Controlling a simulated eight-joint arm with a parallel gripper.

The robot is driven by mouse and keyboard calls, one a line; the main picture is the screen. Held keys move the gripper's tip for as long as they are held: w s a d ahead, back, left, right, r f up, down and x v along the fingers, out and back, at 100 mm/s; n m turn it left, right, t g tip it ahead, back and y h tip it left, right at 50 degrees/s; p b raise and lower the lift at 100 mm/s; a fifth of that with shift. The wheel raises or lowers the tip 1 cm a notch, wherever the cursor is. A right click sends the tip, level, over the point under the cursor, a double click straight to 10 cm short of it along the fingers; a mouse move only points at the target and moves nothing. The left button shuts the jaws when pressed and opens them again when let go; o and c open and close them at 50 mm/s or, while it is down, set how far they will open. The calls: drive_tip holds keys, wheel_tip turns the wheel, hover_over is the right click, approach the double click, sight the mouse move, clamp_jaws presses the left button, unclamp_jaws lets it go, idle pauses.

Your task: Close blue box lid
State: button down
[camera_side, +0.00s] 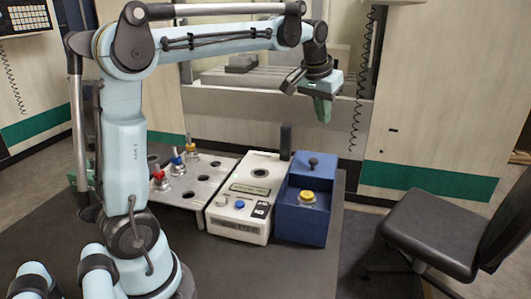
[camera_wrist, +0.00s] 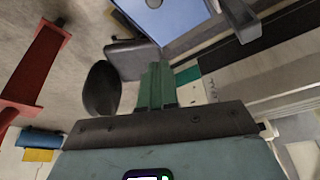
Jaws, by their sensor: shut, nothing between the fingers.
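The blue box (camera_side: 299,219) stands at the right end of the dark table. Its blue lid part (camera_side: 311,178) with a dark round knob (camera_side: 313,162) is at the back and sits higher than the front. A yellow-capped piece (camera_side: 307,197) shows at the front of the box, uncovered. My gripper (camera_side: 322,110) hangs high above and behind the box, well apart from it, with its green fingers pointing down. The fingers are together and empty, and they also show in the wrist view (camera_wrist: 157,87).
A white box (camera_side: 243,198) with a blue button stands directly left of the blue box. A grey plate (camera_side: 190,180) with red, blue and yellow topped pieces is further left. A dark upright post (camera_side: 285,141) rises behind the boxes. A black chair (camera_side: 445,232) stands right of the table.

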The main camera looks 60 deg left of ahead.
hover_over(321, 164)
drive_tip(key=w, duration=0.2)
drive_tip(key=f, duration=0.9)
drive_tip(key=shift+s+a+f, duration=0.1)
drive_tip(key=shift+a, duration=0.2)
drive_tip(key=shift+s+f, duration=0.2)
drive_tip(key=shift+s, duration=0.05)
drive_tip(key=shift+s+d+f, duration=0.15)
drive_tip(key=shift+s+d, duration=0.15)
drive_tip(key=shift+s, duration=0.5)
drive_tip(key=shift+s+d+f, duration=0.1)
drive_tip(key=shift+s+d, duration=0.2)
drive_tip(key=shift+s, duration=0.5)
drive_tip(key=s+d, duration=0.9)
